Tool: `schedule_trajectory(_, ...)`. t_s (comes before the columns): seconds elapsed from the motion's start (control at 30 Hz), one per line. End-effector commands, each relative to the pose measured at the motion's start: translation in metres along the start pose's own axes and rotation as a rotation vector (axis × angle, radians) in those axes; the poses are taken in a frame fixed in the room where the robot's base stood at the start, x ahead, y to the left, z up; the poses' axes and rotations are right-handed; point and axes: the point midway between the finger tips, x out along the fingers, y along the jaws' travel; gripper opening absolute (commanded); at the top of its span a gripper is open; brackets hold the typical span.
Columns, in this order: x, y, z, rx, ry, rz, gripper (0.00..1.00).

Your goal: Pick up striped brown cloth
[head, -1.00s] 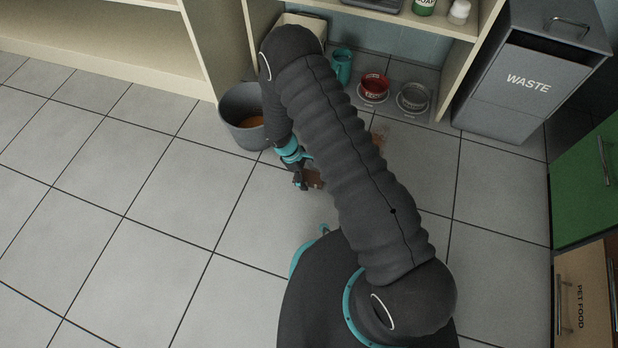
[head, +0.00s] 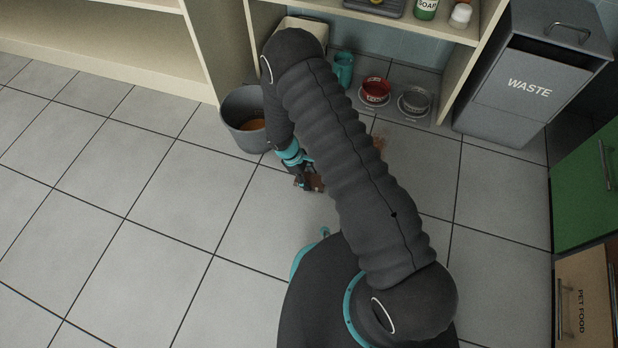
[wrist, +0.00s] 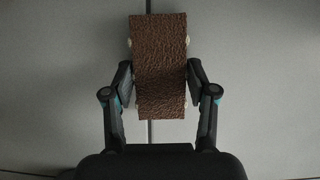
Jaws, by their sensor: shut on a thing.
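The brown cloth (wrist: 160,60) lies between the two fingers of my gripper (wrist: 158,88) in the wrist view. It looks like a rough brown strip with a bend across it; stripes cannot be made out clearly. My gripper is shut on it, with a finger pressed on each side. In the head view my gripper (head: 308,180) is low over the tiled floor, and part of the cloth (head: 316,184) shows beside the fingers. My arm hides some of the floor to the right of it.
A grey bucket (head: 236,136) with brownish contents stands behind and left of my gripper. A red bowl (head: 374,92) and a grey bowl (head: 413,103) sit by the shelf. A waste bin (head: 514,100) stands at the right. The floor at left is clear.

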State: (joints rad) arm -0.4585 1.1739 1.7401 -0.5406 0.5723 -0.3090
Motion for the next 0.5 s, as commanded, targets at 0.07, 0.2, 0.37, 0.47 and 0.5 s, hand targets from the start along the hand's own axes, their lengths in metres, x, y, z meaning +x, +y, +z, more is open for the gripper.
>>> schedule_trajectory(0.07,-0.006,0.0,0.002,0.0,0.0,0.0,0.23)
schedule_trajectory(0.2,-0.024,0.001,0.009,0.0,0.002,0.002,0.23)
schedule_trajectory(0.37,-0.045,-0.001,0.034,0.002,-0.001,-0.001,0.23)
schedule_trajectory(0.47,-0.049,-0.004,0.061,0.004,0.0,-0.002,0.23)
schedule_trajectory(0.5,-0.05,-0.006,0.071,0.003,-0.001,-0.002,0.23)
